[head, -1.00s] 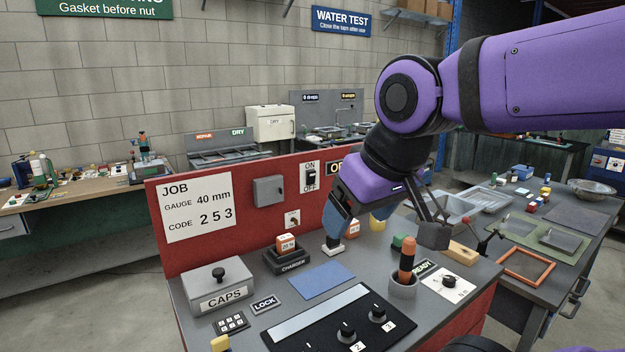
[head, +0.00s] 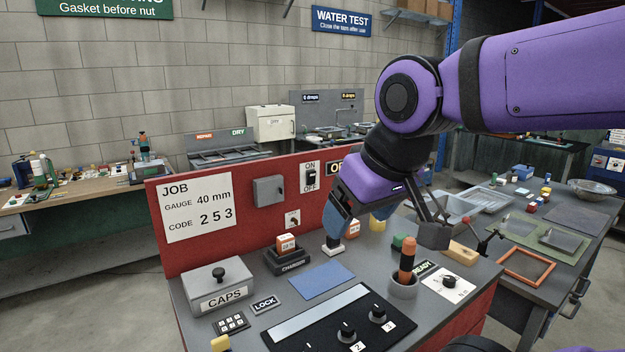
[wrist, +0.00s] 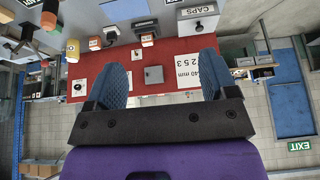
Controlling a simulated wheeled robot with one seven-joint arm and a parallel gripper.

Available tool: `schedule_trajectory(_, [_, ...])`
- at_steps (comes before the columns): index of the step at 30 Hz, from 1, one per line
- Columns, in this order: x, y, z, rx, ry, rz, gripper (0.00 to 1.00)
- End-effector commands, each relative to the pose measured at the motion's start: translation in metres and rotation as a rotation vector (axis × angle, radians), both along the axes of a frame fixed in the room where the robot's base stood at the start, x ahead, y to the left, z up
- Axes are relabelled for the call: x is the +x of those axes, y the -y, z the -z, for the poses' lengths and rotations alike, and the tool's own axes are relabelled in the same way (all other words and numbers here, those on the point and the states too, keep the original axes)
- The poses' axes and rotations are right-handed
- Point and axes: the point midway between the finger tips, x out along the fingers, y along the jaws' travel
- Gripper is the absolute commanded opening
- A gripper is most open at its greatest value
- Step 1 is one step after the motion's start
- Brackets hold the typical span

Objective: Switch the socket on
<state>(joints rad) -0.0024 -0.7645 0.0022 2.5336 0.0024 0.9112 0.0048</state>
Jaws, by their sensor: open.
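My gripper (head: 357,228) is open and empty, in front of the panel and right of the socket in the head view, apart from both. In the wrist view the blue fingers (wrist: 162,88) stand wide apart with the panel between them, upside down.
A grey box (head: 268,190) and a JOB sign (head: 198,207) are on the panel.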

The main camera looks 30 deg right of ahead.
Motion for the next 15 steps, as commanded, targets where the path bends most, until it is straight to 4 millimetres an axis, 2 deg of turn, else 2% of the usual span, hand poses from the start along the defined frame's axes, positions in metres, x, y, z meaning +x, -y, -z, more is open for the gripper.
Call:
schedule_trajectory(4, [0.000, 0.000, 0.000, 0.000, 0.000, 0.000, 0.76])
schedule_trajectory(10, [0.012, 0.004, -0.001, -0.004, 0.019, 0.012, 0.30])
schedule_trajectory(14, [0.039, 0.013, -0.003, -0.016, 0.070, 0.037, 0.00])
schedule_trajectory(15, [0.050, 0.017, -0.004, -0.021, 0.093, 0.048, 0.00])
